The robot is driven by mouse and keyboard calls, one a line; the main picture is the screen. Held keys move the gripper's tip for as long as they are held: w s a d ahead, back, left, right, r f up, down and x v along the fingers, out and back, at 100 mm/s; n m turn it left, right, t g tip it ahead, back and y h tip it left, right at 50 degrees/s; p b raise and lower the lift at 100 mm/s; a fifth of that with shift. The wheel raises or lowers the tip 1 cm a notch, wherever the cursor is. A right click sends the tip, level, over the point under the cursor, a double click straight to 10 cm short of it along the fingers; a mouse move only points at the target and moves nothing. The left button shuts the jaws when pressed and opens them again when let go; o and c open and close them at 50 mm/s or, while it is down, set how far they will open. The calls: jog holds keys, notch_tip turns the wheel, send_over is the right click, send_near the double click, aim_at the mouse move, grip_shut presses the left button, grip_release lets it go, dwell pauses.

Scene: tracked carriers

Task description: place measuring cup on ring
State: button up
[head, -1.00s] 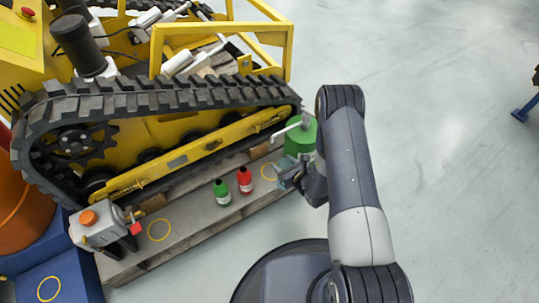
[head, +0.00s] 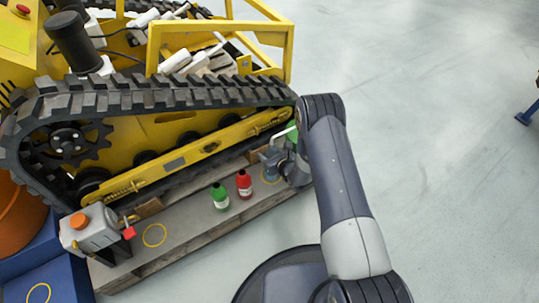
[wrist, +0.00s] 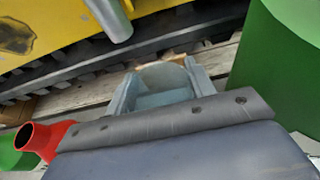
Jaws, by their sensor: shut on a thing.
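The measuring cup is a translucent blue-grey vessel. In the wrist view the cup (wrist: 158,92) sits between the two grey fingers of my gripper (wrist: 160,84), which is shut on it. In the head view my gripper (head: 274,163) holds the cup (head: 267,158) over the right end of the wooden plank, right of the red bottle. A yellow ring (head: 268,181) shows partly just under the cup; the rest is hidden. I cannot tell whether the cup touches the plank. Other yellow rings lie on the plank's left part (head: 154,246) and on the blue box (head: 39,302).
A red bottle (head: 244,186) and a green bottle (head: 220,198) stand on the plank left of my gripper. A large green container (wrist: 285,65) stands close on its right. The yellow tracked carrier (head: 190,150) rises behind. Open floor lies to the right.

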jog(key=shift+f, duration=0.1)
jog(key=o, duration=1.2)
jog(key=shift+s+d+r, duration=0.15)
jog(key=shift+s+r, duration=0.1)
jog(key=shift+r, duration=0.05)
jog(key=p+v, duration=0.3)
jog(key=v, duration=0.8)
jog(key=shift+s+d, duration=0.1)
jog(key=shift+s, duration=0.1)
